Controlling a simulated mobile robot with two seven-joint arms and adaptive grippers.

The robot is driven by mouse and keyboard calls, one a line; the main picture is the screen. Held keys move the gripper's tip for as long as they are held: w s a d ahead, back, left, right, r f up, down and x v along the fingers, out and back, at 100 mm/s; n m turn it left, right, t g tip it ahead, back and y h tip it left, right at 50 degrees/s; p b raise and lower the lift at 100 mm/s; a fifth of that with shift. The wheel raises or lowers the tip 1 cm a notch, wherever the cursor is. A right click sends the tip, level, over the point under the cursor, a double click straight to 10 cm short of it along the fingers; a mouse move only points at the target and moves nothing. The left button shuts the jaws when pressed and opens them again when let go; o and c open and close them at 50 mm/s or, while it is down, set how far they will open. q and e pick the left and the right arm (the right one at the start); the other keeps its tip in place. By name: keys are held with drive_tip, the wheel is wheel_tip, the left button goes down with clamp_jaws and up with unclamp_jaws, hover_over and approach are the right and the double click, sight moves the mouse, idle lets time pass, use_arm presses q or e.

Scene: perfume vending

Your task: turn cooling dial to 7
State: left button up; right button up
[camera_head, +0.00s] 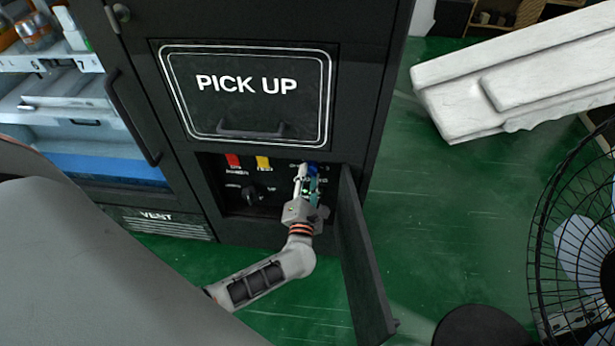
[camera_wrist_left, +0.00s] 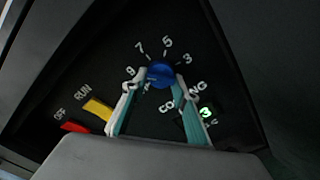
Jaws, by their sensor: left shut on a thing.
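The cooling dial is a round blue knob (camera_wrist_left: 160,74) on a black control panel, ringed by white numbers including 9, 7, 5 and 3. In the head view the blue dial (camera_head: 313,168) shows at the upper right of the open compartment below the pick-up flap. My left gripper (camera_head: 308,175) reaches into that compartment. In the left wrist view the gripper's two fingers (camera_wrist_left: 160,82) close on the dial from either side. The dial's pointer is too small to read. A small green display (camera_wrist_left: 207,112) beside the right finger seems to read 3. My right gripper is not in view.
A red switch (camera_head: 233,160), a yellow switch (camera_head: 263,163) and a black knob (camera_head: 250,195) sit left of the dial. The compartment's open door (camera_head: 362,260) stands close right of my arm. A fan (camera_head: 580,235) stands at the far right.

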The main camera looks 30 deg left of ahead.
use_arm(q)
drive_tip(key=m+p, duration=0.2)
drive_tip(key=m, duration=0.5)
drive_tip(key=shift+r+m, duration=0.15)
drive_tip(key=shift+m, duration=0.15)
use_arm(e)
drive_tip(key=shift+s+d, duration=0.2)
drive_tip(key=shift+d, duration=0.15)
use_arm(q)
drive_tip(key=shift+s, duration=0.1)
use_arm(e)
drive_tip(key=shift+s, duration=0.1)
use_arm(q)
drive_tip(key=o, duration=1.1)
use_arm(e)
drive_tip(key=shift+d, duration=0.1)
